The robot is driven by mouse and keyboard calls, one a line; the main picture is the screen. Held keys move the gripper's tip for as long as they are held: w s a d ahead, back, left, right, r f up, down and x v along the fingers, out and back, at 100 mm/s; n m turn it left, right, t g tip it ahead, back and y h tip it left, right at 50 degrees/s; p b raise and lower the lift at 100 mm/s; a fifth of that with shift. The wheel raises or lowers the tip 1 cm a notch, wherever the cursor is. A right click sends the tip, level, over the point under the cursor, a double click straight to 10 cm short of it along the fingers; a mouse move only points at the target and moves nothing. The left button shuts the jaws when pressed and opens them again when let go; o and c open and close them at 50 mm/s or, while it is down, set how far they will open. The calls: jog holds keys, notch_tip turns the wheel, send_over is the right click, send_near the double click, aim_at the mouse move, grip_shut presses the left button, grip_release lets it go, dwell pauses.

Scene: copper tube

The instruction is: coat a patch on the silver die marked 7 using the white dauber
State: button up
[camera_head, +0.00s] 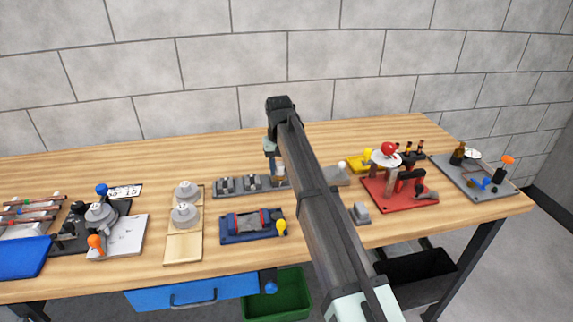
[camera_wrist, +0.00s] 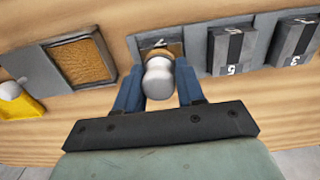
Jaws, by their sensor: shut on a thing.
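My gripper (camera_wrist: 159,84) is shut on the white dauber (camera_wrist: 158,79), whose pale rounded knob shows between the two blue fingers in the wrist view. A tan part of the dauber shows just beyond the knob. The silver die marked 7 (camera_wrist: 150,43) lies right behind and under the dauber, largely covered by it. I cannot tell whether the dauber touches the die. In the head view my gripper (camera_head: 272,168) is low over the right end of the row of dies, and my arm hides the dauber.
Dark-topped dies marked 5 (camera_wrist: 231,48) and 3 (camera_wrist: 293,42) sit beside die 7 on a grey holder. A grey tray with a brown pad (camera_wrist: 81,60) is left in the wrist view. A blue fixture (camera_head: 252,226) and a red fixture (camera_head: 399,192) stand nearby.

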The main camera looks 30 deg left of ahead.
jog(key=shift+s+a, duration=1.15)
jog(key=shift+w+d, duration=2.2)
notch_tip(320, 180, up, 8)
